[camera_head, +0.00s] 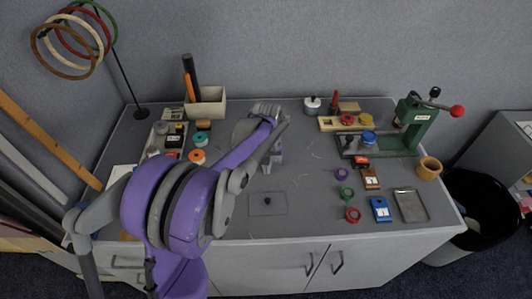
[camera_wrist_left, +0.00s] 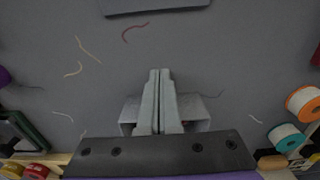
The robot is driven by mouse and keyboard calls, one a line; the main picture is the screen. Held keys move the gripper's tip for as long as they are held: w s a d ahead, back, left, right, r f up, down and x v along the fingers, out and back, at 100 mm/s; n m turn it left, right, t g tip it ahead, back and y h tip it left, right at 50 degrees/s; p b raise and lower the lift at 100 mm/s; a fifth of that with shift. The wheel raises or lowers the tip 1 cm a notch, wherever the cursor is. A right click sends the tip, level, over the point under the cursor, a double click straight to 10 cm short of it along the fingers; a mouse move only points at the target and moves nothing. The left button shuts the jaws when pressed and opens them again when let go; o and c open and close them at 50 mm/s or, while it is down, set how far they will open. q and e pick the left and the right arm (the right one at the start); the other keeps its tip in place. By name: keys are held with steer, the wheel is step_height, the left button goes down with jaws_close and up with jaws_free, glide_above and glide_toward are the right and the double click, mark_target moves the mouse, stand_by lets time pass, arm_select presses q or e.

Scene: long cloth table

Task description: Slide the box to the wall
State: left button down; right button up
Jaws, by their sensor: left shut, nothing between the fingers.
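My left arm comes in from the left and reaches over the middle of the table. Its gripper (camera_head: 272,160) points down above the grey top. In the left wrist view the two fingers (camera_wrist_left: 160,74) are pressed together with nothing between them. A pale grey blocky shape (camera_wrist_left: 193,112) shows on both sides of the fingers; I cannot tell whether it is a box or part of my gripper. An open beige box (camera_head: 207,105) holding dark and orange tubes stands at the back left, close to the wall (camera_head: 260,50). My right gripper is not in view.
A green press (camera_head: 412,125) stands at the back right. Several spools and small boxes, one blue (camera_head: 381,208), lie at the right beside a metal tray (camera_head: 410,205). An orange spool (camera_head: 197,157) is at the left. A flat grey plate (camera_head: 268,204) lies at the front middle.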

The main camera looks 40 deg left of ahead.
arm_select(q)
steer(key=shift+w+a, duration=1.15)
steer(key=shift+w, duration=0.25)
steer(key=shift+w+a, duration=1.15)
steer(key=shift+w, duration=0.2)
steer(key=shift+a, duration=0.1)
steer(key=shift+w+a+p, duration=0.4)
steer(key=shift+w+a, duration=0.25)
steer(key=shift+w, duration=0.2)
steer(key=shift+w+a+p, duration=0.55)
steer(key=shift+w+a, duration=1)
steer(key=shift+w, duration=0.3)
steer(key=shift+w+a+p, duration=0.45)
steer(key=shift+w+a, duration=0.35)
steer(key=shift+w, duration=0.1)
steer(key=shift+w+a+p, duration=1.1)
steer(key=shift+w+a, duration=0.4)
steer(key=shift+w, duration=0.3)
